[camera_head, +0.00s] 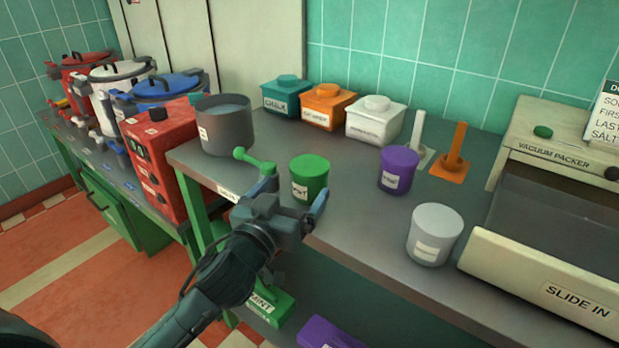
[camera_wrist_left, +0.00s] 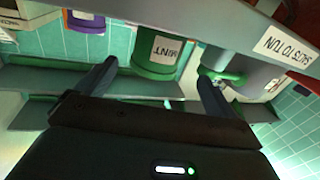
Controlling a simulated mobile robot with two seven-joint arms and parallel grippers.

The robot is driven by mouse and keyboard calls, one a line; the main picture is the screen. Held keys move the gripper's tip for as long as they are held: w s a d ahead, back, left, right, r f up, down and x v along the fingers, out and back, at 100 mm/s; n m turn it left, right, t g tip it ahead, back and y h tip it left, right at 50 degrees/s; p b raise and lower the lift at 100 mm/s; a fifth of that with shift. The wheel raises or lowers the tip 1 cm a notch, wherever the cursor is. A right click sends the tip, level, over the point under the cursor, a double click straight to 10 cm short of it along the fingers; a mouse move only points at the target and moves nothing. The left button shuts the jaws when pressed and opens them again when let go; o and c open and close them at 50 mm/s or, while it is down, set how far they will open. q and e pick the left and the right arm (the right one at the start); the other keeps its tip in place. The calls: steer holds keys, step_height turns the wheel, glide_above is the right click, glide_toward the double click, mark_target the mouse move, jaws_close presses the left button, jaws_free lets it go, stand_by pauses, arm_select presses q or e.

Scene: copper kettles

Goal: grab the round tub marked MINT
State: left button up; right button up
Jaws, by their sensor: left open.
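The round green tub marked MINT (camera_head: 310,173) stands upright near the front edge of the grey counter. It also shows in the left wrist view (camera_wrist_left: 155,60), with its MINT label facing my gripper. My left gripper (camera_head: 295,192) is open and empty just in front of the tub, at the counter's edge. In the left wrist view its fingers (camera_wrist_left: 158,80) are spread, with the tub between and beyond them. I see no contact with the tub. My right gripper is not in view.
A green ball-ended handle (camera_head: 253,160) lies close to the left of the tub, behind my left finger. A grey pot (camera_head: 224,130) stands behind it. A purple tub (camera_head: 398,172) and a pale grey tub (camera_head: 435,235) stand to the right. Several square canisters line the back.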

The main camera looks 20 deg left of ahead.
mark_target(302, 182)
arm_select(q)
steer(key=shift+w+d+r, duration=0.1)
steer(key=shift+w+d, duration=0.1)
steer(key=shift+w, duration=0.75)
steer(key=shift+w+d+r, duration=0.1)
steer(key=shift+w+d, duration=0.15)
steer(key=shift+w, duration=0.7)
steer(key=shift+w+d+r, duration=0.1)
steer(key=shift+w+d, duration=0.1)
steer(key=shift+w, duration=0.75)
steer(key=shift+c, duration=0.2)
steer(key=c, duration=1.1)
